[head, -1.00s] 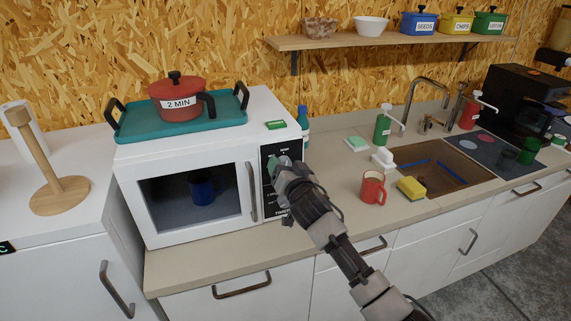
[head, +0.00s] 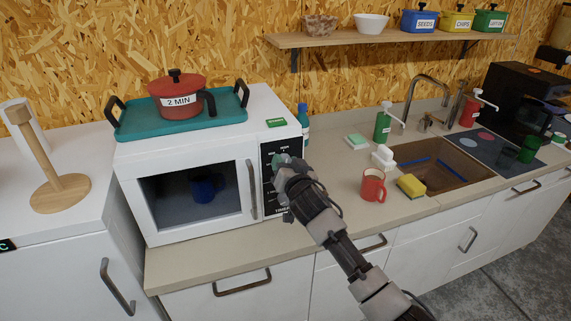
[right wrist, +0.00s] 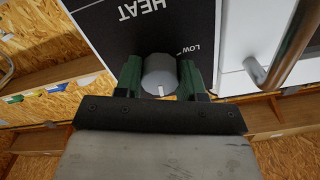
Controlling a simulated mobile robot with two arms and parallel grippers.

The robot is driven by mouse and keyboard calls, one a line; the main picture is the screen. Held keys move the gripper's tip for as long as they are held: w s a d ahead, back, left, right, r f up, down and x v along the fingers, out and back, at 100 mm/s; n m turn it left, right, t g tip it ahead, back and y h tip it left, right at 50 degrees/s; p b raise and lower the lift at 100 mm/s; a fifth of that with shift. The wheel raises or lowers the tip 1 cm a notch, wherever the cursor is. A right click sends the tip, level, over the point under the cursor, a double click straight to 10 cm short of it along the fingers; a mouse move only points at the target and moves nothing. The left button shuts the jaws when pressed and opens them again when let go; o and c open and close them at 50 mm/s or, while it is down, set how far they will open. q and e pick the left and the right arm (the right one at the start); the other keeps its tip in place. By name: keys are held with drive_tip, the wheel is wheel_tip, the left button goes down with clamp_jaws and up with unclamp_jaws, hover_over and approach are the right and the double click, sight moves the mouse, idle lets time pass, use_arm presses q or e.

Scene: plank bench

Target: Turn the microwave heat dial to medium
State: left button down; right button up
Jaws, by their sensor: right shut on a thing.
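The white microwave (head: 205,149) stands on the counter, its door closed and a blue mug (head: 206,187) showing through the window. Its black control panel (head: 268,150) is at the right of its front. My right gripper (head: 280,161) is at the upper panel and hides the dial in the head view. In the right wrist view its green fingers are shut on the grey round heat dial (right wrist: 158,73), one on each side. A short white mark on the dial points down in that picture, away from the upside-down HEAT label. LOW is printed at the dial's right there. My left gripper is out of view.
A teal tray (head: 135,130) with a red pot (head: 177,100) sits on the microwave. The curved door handle (head: 253,190) is close beside my gripper. A red mug (head: 373,186) and yellow sponge (head: 411,185) stand on the counter to the right.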

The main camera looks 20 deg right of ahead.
drive_tip(key=n, duration=0.6)
drive_tip(key=shift+n+p, duration=0.55)
drive_tip(key=shift+n, duration=2.15)
drive_tip(key=o, duration=0.9)
drive_tip(key=s+b, duration=0.1)
drive_tip(key=s, duration=0.4)
drive_tip(key=s+b, duration=0.1)
drive_tip(key=s, duration=0.5)
drive_tip(key=shift+d, duration=0.2)
